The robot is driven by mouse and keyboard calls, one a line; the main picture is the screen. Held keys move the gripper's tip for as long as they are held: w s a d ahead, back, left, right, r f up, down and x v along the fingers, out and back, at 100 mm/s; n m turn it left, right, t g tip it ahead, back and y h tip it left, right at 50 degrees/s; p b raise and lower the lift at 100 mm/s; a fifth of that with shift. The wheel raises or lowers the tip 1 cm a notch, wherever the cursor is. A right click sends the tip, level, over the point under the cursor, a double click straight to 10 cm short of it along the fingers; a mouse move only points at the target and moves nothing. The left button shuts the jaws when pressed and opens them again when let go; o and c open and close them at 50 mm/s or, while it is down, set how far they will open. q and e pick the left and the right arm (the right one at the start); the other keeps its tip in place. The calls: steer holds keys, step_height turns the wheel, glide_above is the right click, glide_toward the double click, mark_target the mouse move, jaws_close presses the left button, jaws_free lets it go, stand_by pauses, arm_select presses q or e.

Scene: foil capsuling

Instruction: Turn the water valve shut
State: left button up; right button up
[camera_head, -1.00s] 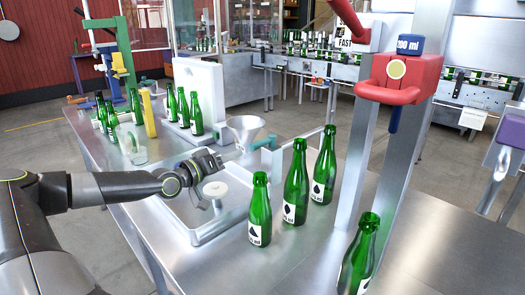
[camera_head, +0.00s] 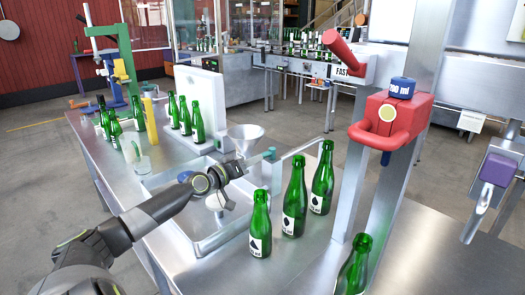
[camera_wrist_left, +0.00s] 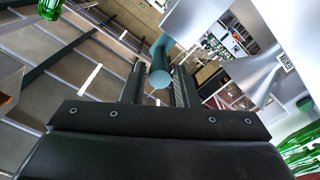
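The water valve's teal lever (camera_head: 268,153) sits at the back right of the sink, beside the silver spout (camera_head: 302,147). In the left wrist view the lever (camera_wrist_left: 160,62) points between the two dark fingers. My left gripper (camera_head: 246,164) reaches over the sink from the left, with its tips at the lever's near end. Its fingers look apart, one on each side of the lever, and I cannot tell whether either touches it. My right gripper is not in view.
The steel sink (camera_head: 186,243) has a white round piece (camera_head: 215,201) in it, partly behind my arm. A funnel (camera_head: 245,136) stands just behind. Green bottles (camera_head: 294,200) stand close to the right. A red machine (camera_head: 395,118) is farther right.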

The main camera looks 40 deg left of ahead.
mark_target(270, 153)
arm_select(q)
steer(key=shift+w+d+p, duration=0.15)
steer(key=shift+w+p, duration=0.05)
steer(key=shift+w, duration=1.05)
steer(key=shift+w+d+p, duration=0.1)
steer(key=shift+w+p, duration=0.1)
steer(key=shift+w, duration=1)
jaws_close()
